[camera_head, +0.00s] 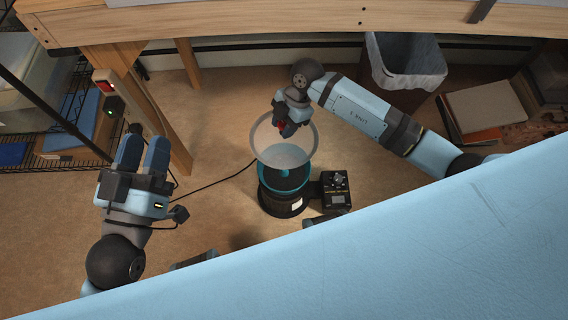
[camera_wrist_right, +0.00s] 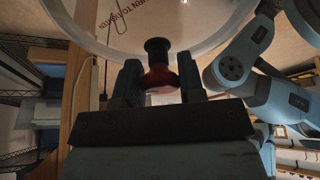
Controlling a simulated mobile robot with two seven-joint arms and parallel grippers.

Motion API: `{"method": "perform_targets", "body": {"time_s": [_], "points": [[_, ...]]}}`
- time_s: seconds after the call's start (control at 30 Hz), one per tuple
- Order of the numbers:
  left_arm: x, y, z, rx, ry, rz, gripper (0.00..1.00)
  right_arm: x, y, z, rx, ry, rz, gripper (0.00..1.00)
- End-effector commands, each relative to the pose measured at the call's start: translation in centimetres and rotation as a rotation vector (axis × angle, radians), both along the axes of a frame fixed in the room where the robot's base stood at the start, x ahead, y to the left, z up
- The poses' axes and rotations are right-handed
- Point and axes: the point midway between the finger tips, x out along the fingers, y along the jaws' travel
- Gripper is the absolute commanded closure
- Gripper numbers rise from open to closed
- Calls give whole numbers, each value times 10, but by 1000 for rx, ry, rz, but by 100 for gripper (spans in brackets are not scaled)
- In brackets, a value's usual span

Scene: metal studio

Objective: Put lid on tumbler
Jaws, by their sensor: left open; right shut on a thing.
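The tumbler (camera_head: 284,204) stands on the floor in the middle of the head view, a round dark body with a teal rim and a control box (camera_head: 336,188) at its right. My right gripper (camera_head: 287,128) is shut on the red and black knob (camera_wrist_right: 158,66) of the clear round lid (camera_head: 262,138). The lid's near edge overlaps the tumbler's far rim in the picture; its height above the tumbler is hard to tell. The lid also fills the top of the right wrist view (camera_wrist_right: 215,25). My left gripper (camera_head: 143,152) is open and empty, left of the tumbler.
A wooden table (camera_head: 250,22) spans the back, with a leg (camera_head: 160,120) near my left gripper. A wire shelf (camera_head: 60,120) is at the left. A black cable (camera_head: 215,180) crosses the floor.

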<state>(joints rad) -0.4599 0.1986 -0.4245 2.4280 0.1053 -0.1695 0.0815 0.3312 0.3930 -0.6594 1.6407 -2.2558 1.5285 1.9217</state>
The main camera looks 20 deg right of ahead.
Motion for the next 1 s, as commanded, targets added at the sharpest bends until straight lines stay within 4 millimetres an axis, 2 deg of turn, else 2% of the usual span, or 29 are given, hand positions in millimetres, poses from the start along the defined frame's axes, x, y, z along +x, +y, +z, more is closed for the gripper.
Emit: {"method": "perform_targets", "body": {"time_s": [0.3, 0.5, 0.6, 0.83, 1.0], "points": [[4, -3, -53, 72, 134, -42, 57, -1, 1, -86, 0, 4, -5, 100], [3, -6, -84, 123, 224, -76, 57, -1, 1, -133, -1, 3, -3, 100], [4, -6, -91, 141, 242, -83, 57, 0, 0, -146, 0, 1, -2, 100], [6, -5, -95, 165, 233, -85, 57, -1, 0, -161, 0, 2, -1, 100], [12, -2, -99, 207, 177, -76, 57, -1, 1, -189, 0, 2, 0, 100]]}}
